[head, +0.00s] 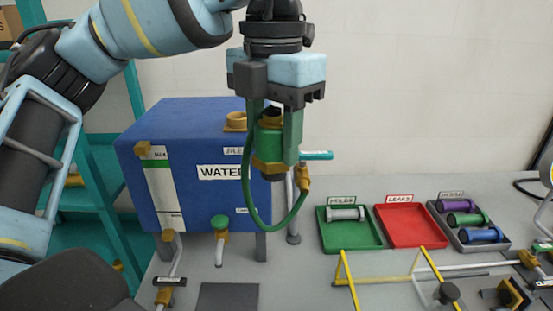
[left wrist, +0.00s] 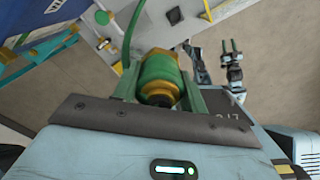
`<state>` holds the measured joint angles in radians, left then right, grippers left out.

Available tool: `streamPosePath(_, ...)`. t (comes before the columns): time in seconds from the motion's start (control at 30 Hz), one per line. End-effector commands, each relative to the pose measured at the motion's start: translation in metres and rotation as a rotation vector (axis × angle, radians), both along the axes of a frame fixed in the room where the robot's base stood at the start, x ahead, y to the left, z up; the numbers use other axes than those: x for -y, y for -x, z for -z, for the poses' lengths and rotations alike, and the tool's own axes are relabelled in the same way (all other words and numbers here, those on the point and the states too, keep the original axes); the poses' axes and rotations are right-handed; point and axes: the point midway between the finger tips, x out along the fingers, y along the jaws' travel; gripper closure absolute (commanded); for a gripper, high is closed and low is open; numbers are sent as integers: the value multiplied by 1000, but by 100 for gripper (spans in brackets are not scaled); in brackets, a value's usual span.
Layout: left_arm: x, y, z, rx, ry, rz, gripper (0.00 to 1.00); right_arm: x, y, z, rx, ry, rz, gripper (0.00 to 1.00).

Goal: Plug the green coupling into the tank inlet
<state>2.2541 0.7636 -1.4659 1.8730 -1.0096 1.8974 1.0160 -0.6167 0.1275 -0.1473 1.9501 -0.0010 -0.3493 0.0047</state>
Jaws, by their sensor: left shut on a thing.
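My left gripper (head: 275,160) is shut on the green coupling (head: 270,143), a green body with brass-coloured rings and a dark lower end. It points downward, held in front of the blue tank's right end. In the left wrist view the coupling (left wrist: 160,75) sits between the fingers. A green hose (head: 249,190) loops below it to a brass fitting (head: 303,178). The blue tank (head: 190,130) carries a WATER label and a brass port (head: 235,121) on top, apart from the coupling. The label below that port is too small to read surely. My right gripper (left wrist: 232,48) shows open in the left wrist view.
A turquoise-handled valve (head: 316,155) stands close right of the coupling. Green tray (head: 347,241), red tray (head: 408,233) and grey tray (head: 470,242) lie on the bench at right. Yellow rails (head: 348,280) stand at the front. A teal rack (head: 100,215) is left.

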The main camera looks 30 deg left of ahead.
Motion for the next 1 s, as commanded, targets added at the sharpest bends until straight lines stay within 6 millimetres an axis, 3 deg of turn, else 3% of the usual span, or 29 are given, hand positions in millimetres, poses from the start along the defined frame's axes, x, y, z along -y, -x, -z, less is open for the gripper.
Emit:
streamPosePath(0.63,-25,-25,-63,3,3,-44,85,0,0,0,0,0,0,61)
streamPosePath(1.0,-57,-52,-63,1,1,-79,85,0,0,0,0,0,0,61)
